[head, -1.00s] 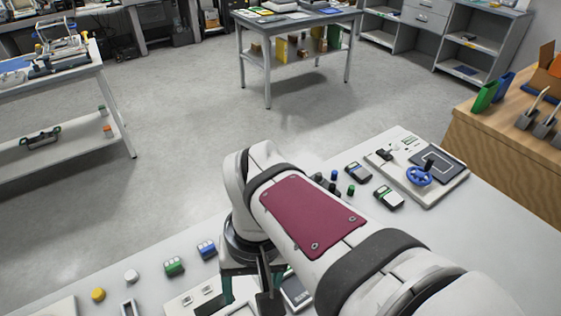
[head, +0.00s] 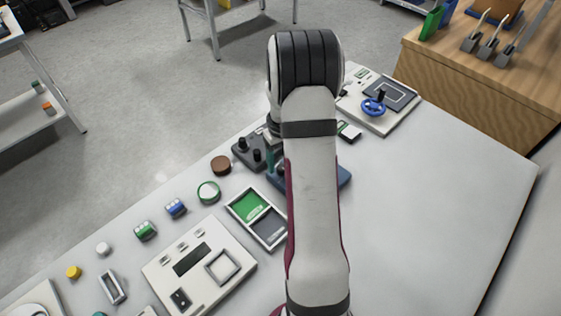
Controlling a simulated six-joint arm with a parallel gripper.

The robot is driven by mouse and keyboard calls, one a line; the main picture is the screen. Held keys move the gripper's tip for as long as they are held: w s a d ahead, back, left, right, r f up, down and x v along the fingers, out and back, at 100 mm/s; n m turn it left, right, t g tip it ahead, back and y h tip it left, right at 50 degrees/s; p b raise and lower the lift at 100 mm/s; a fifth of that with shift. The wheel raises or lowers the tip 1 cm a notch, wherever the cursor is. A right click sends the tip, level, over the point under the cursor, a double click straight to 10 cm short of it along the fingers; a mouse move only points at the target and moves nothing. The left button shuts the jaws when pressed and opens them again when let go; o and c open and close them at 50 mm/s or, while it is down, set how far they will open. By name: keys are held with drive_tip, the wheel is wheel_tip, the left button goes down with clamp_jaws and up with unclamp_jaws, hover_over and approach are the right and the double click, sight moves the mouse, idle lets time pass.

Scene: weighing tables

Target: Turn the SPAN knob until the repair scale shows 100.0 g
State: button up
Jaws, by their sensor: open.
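A dark grey unit (head: 250,152) with black knobs stands left of my arm, near the table's far edge. Its labels are too small to read, so I cannot tell which knob is SPAN. A blue piece (head: 343,177) shows to the right of my arm, mostly hidden by it. A white panel (head: 160,272) with a dark, unreadable display lies at the lower left; I cannot tell which device is the repair scale. My gripper (head: 271,158) is partly hidden behind my arm, beside the dark unit. Its jaws are open, and I see nothing held.
A two-part tray (head: 236,207), green and grey inside, lies left of my arm. A brown disc (head: 221,166) and a green-rimmed round dish (head: 208,192) are close by. A plate with a blue handwheel (head: 373,107) stands at the far right. The table's right side is clear.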

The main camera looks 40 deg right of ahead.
drive_tip(key=shift+f, duration=0.9)
clamp_jaws()
